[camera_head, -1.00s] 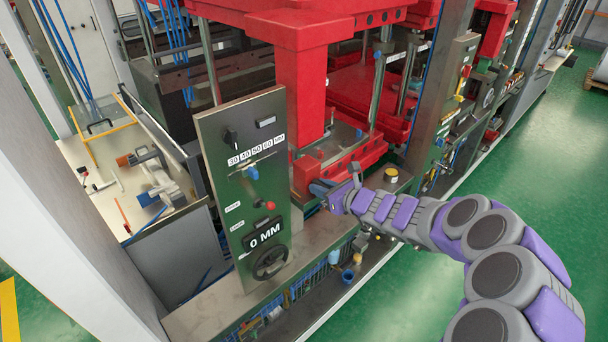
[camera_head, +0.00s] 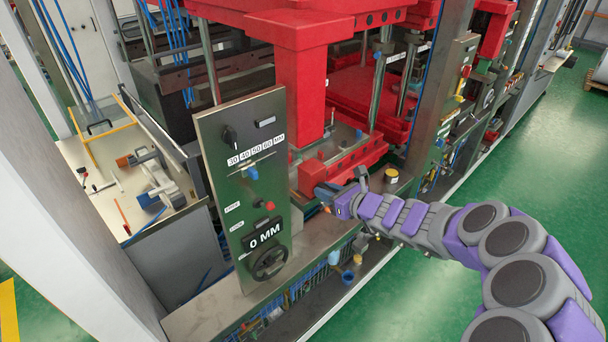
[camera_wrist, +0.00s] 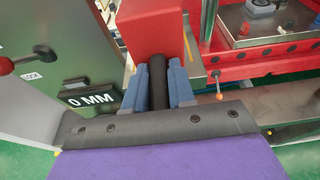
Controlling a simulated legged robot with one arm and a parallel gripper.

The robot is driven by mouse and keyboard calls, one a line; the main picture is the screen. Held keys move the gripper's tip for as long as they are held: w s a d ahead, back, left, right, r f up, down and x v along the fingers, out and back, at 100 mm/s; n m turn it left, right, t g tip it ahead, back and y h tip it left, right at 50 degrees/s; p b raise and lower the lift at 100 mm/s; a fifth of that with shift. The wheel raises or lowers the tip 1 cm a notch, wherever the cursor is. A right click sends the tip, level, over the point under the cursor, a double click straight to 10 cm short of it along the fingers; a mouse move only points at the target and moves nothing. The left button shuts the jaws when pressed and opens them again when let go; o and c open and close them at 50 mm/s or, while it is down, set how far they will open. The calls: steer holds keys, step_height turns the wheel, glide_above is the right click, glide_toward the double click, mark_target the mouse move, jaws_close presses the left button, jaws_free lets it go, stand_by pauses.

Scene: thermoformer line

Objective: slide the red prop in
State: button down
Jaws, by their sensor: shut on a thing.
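The red prop shows as a red block (camera_wrist: 152,28) straight ahead in the wrist view, with a dark round handle (camera_wrist: 157,75) on its near side. My gripper (camera_wrist: 159,85) is shut on this handle, with a blue-grey finger on each side. In the head view my gripper (camera_head: 326,191) is at the front of the red press, just right of the control panel. The red block (camera_head: 309,176) shows beyond my fingertips there, beside the red lower frame (camera_head: 358,158). The far end of the prop is hidden, so I cannot tell how deep it sits.
The green control panel (camera_head: 243,190) stands close on the left, with a knob, a red-tipped lever and a "0 MM" display (camera_head: 263,233). In the wrist view a thin orange-tipped lever (camera_wrist: 219,95) stands close to the right of my fingers. Open green floor lies right.

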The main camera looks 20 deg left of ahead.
steer(key=c, duration=0.9)
jaws_free()
steer(key=shift+o, duration=0.2)
steer(key=v, duration=1.7)
steer(key=shift+p, duration=0.35)
steer(key=shift+r, duration=0.1)
steer(key=s+f+n+g+h+b, duration=0.2)
steer(key=s+n+g+h+b, duration=0.3)
steer(key=s+n, duration=1.25)
steer(key=s+d+f+n+g+h+b, duration=0.1)
steer(key=s+d+f+h, duration=0.3)
steer(key=s+d, duration=0.5)
steer(key=s+d+f+n+g+h+b, duration=0.1)
steer(key=s+d+f+n+h+b, duration=0.3)
steer(key=s+d, duration=0.5)
steer(key=d, duration=0.3)
steer(key=shift+s+d+h, duration=0.15)
steer(key=shift+s+h, duration=0.2)
steer(key=shift+h, duration=0.05)
